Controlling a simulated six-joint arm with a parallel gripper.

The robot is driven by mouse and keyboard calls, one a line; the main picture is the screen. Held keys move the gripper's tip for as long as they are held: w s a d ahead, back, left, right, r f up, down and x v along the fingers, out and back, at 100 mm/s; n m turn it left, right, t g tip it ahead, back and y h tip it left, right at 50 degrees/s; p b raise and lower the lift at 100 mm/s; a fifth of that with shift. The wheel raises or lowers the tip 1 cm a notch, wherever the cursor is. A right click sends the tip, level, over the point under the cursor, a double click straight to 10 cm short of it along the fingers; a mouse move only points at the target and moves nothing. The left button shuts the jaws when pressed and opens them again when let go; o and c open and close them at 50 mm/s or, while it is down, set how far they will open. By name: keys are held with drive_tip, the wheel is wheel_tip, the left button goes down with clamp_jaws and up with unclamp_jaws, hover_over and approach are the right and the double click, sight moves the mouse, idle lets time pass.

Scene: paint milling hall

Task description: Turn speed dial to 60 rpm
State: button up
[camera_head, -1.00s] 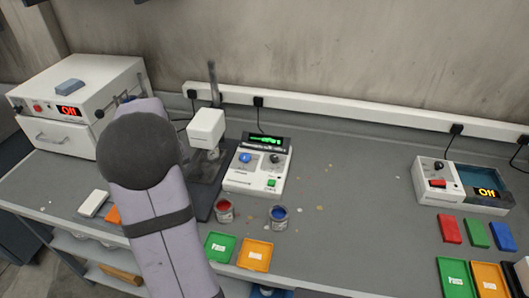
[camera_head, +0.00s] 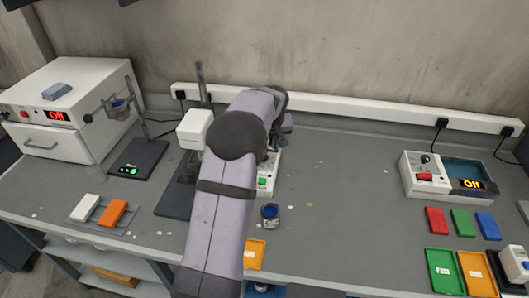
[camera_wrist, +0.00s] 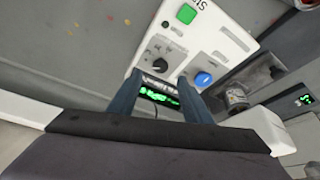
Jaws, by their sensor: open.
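The control box (camera_head: 265,185) is mostly behind my arm in the head view; its green button shows. In the wrist view the control box (camera_wrist: 225,40) has a black pointer dial (camera_wrist: 157,62) with scale marks, a blue knob (camera_wrist: 203,79), a green button (camera_wrist: 187,13) and a green-lit display (camera_wrist: 158,97) too blurred to read. My gripper (camera_wrist: 160,76) is open, its two fingers on either side of the black dial's picture position. It holds nothing. Whether the fingers touch the dial or hover above it I cannot tell.
A white mixer head (camera_head: 195,128) stands left of the control box, close to my arm. A blue paint can (camera_head: 270,215) stands in front. A white oven (camera_head: 75,110) is at the left and a second device (camera_head: 425,175) at the right.

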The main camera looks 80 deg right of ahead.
drive_tip(key=shift+p+x, duration=1.3)
drive_tip(key=shift+x, duration=2)
drive_tip(key=shift+c, duration=0.4)
drive_tip(key=c, duration=1)
